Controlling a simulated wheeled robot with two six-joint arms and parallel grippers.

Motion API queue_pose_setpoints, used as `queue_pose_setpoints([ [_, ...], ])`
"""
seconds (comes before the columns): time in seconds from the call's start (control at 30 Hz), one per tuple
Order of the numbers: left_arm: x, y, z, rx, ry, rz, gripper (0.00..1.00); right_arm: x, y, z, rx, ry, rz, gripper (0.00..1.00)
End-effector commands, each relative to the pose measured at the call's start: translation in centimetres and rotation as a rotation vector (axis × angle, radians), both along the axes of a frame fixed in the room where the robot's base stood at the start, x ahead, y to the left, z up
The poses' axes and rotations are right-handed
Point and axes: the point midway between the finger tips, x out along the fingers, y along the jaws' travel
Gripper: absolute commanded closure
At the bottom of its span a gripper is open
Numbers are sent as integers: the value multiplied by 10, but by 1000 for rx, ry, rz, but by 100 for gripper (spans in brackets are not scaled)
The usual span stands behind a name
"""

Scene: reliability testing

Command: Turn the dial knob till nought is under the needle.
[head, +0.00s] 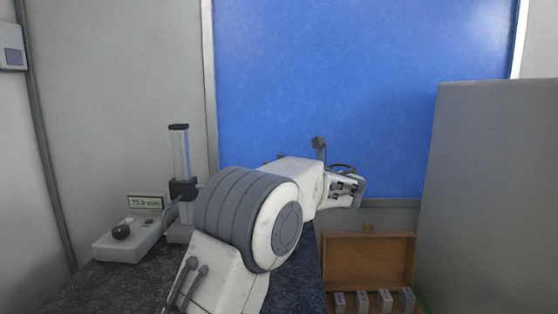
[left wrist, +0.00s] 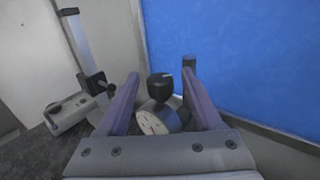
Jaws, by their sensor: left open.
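The dial gauge shows in the left wrist view as a grey round body with a pale dial face (left wrist: 152,122) tilted toward the camera. A black knob (left wrist: 160,86) with a light mark sits at its top. The needle and the figures are too small to read. My left gripper (left wrist: 161,72) is open, its two purple-grey fingers on either side of the knob, with visible gaps. I cannot tell the depth between fingertips and knob. In the head view my left gripper (head: 346,188) is at the end of my arm, which hides the dial. My right gripper is not in view.
A height gauge column (head: 180,150) stands at the left beside a grey console (head: 128,240) with a black knob and a display reading about 73.9 mm. An open wooden box (head: 368,260) with several grey blocks is at lower right. A grey panel (head: 495,190) bounds the right side.

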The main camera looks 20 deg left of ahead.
Motion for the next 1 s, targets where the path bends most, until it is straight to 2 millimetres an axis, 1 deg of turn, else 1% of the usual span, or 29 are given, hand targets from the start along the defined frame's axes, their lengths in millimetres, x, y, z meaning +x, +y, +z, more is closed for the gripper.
queue_pose_setpoints([
  [0.1, 4, 5, 1, -1, -1, 0, 33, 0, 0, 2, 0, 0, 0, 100],
  [0.37, 5, 5, 0, -2, -1, -2, 33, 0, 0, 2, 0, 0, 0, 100],
  [0.47, 5, 5, 0, -2, -1, -2, 68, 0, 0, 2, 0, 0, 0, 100],
  [0.5, 5, 5, 0, -2, -1, -2, 83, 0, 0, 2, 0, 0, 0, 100],
  [0.53, 5, 5, 0, -2, -1, -2, 94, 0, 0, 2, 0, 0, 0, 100],
  [0.57, 5, 5, 0, -2, -1, -2, 100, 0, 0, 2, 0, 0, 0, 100],
  [0.77, 4, 5, -1, -2, -1, -8, 100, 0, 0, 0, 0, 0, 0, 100],
  [0.87, 4, 5, -2, -3, -2, -25, 100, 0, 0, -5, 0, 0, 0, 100],
  [1.0, 4, 6, -4, -2, -4, -80, 100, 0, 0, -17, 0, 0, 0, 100],
])
